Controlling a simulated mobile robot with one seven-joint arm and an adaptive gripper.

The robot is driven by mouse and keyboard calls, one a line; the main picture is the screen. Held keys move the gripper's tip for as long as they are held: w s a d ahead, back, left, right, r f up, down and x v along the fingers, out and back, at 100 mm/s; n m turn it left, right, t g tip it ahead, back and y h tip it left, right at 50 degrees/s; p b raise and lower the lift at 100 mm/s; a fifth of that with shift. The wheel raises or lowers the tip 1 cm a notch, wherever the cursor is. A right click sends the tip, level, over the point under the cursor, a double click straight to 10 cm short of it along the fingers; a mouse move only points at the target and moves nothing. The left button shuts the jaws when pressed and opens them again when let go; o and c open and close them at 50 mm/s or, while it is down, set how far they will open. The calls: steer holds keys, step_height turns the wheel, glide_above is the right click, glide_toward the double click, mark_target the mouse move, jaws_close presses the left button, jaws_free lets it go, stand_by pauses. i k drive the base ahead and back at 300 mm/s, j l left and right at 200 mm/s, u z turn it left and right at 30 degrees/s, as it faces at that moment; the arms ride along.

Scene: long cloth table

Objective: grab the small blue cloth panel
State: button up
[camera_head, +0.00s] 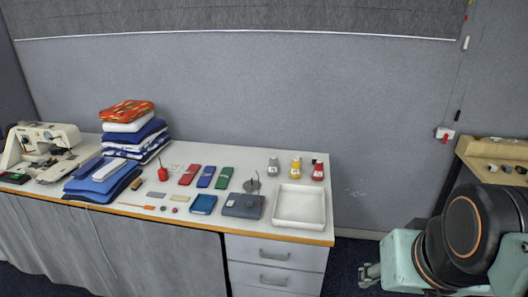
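Two small blue pieces lie on the white table top, and I cannot tell for sure which is the cloth panel. One is a narrow blue piece (206,177) between a red one and a green one. The other is a squarish blue piece (203,204) near the front edge, left of a dark grey item. My arm fills the lower right. What seems to be my gripper (369,274) shows small and grey at its left, low beside the table and well apart from both blue pieces. Its fingers are too unclear to tell open or shut.
A white tray (300,207) sits at the table's right end, with several small bottles (296,167) behind it. Larger blue folded cloths (103,180) and a tall cloth stack (135,139) are left, beside a sewing machine (42,143). A wooden-topped unit (493,149) stands far right.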

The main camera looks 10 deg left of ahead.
mark_target(204, 180)
steer(key=i+j+z, duration=0.15)
steer(key=j, duration=0.25)
steer(key=i+j+z, duration=0.1)
steer(key=j, duration=0.3)
steer(key=i+j+z, duration=0.15)
steer(key=j, duration=0.3)
steer(key=i+j+z, duration=0.15)
steer(key=j, duration=0.25)
steer(key=i+j+z, duration=0.1)
steer(key=j, duration=0.4)
steer(key=i+l, duration=0.05)
steer(key=i, duration=0.05)
